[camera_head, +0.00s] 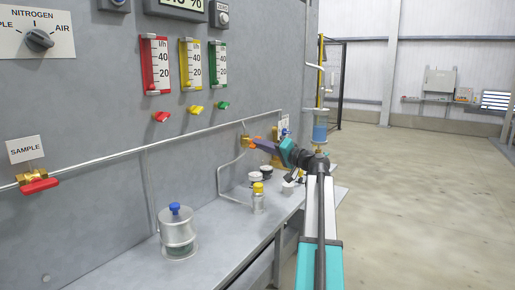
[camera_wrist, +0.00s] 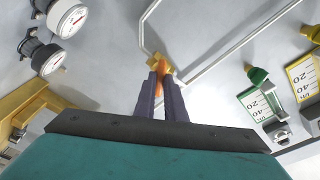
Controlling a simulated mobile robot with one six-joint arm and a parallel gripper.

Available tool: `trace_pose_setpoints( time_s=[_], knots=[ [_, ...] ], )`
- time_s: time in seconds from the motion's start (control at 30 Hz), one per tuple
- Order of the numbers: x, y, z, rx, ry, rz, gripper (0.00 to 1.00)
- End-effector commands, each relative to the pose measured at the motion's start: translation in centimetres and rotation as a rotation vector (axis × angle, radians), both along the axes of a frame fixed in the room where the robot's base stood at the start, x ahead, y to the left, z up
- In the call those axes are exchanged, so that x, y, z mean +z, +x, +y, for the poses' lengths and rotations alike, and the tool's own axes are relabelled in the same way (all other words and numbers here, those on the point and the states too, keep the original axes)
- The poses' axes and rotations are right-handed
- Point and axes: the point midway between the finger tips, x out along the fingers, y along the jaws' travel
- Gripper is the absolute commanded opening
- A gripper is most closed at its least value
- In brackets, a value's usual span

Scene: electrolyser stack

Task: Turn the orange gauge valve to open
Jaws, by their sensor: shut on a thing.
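The orange gauge valve has a brass body on the thin pipe along the grey wall, and its orange handle (camera_wrist: 159,80) shows between my fingers in the wrist view. In the head view the brass valve body (camera_head: 244,139) is at the middle of the wall. My gripper (camera_head: 262,146) reaches it from the right, and its fingers (camera_wrist: 160,88) are shut on the orange handle. Part of the handle is hidden by the fingers, so its exact angle is hard to tell.
A bench (camera_head: 222,222) below holds a metal pot (camera_head: 178,235), a yellow-capped bottle (camera_head: 258,200) and small jars. A red-handled sample valve (camera_head: 39,185) is at far left. In the wrist view, two round gauges (camera_wrist: 68,18) are at upper left. The floor at right is clear.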

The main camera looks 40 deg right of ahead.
Motion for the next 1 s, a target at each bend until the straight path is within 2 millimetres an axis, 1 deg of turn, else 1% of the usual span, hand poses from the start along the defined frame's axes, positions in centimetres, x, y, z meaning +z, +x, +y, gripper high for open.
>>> trace_pose_setpoints(
  time_s=[1.0],
  knots=[
    [-0.28, 0.00, -0.15, -0.001, -0.144, -0.035, 0.00]
  ],
)
